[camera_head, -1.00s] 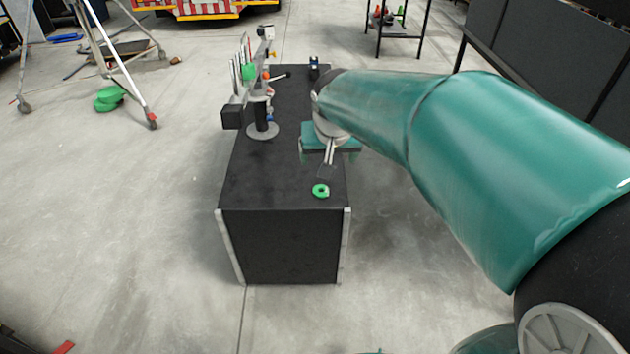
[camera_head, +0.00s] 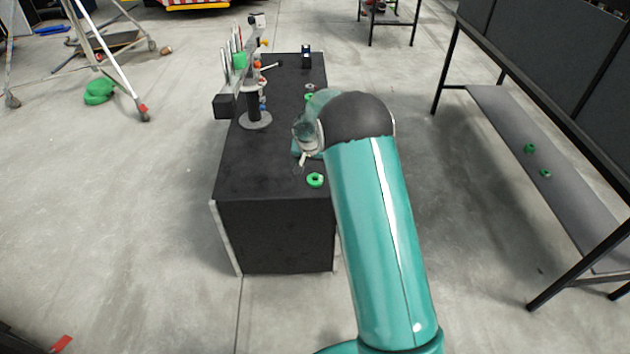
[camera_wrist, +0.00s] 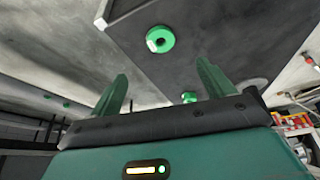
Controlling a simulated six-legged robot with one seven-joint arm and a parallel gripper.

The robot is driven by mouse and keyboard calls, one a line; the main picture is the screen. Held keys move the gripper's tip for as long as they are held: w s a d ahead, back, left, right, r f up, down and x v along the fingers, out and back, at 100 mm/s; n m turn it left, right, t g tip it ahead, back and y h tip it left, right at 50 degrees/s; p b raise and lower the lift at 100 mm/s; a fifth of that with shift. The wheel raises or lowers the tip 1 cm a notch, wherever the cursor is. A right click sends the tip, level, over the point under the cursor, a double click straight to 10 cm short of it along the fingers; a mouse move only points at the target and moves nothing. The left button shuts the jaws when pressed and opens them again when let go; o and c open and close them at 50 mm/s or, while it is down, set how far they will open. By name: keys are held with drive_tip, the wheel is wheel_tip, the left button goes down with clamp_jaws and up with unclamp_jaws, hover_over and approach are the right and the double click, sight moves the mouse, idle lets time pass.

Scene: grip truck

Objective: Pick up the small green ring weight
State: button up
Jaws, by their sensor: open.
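A small green ring weight (camera_head: 315,180) lies on the near right part of the black box's top (camera_head: 265,180). In the wrist view a green ring (camera_wrist: 160,39) with a pale patch lies on the dark top, beyond my fingertips and apart from them. My gripper (camera_wrist: 162,68) is open and empty, its two green fingers spread. A second small green piece (camera_wrist: 189,97) shows between the fingers, farther off on the top. In the head view my gripper (camera_head: 304,152) is above the box just behind the ring, partly hidden by my arm.
A grey stand (camera_head: 257,100) with upright tools rises from the box's left side. A dark object (camera_head: 306,56) stands at its far end. A low shelf (camera_head: 510,125) at right holds green rings (camera_head: 529,148). A ladder (camera_head: 105,55) and green item (camera_head: 99,92) are left.

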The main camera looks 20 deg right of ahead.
sight(314, 177)
drive_tip(key=x, duration=1.4)
drive_tip(key=c, duration=1.3)
drive_tip(key=shift+r, duration=0.55)
wheel_tip(314, 177, up, 2)
drive_tip(key=shift+r, duration=0.2)
drive_tip(key=s+a+r, duration=0.2)
drive_tip(key=s+r, duration=0.8)
drive_tip(key=s, duration=0.4)
drive_tip(key=shift+r, duration=3.5)
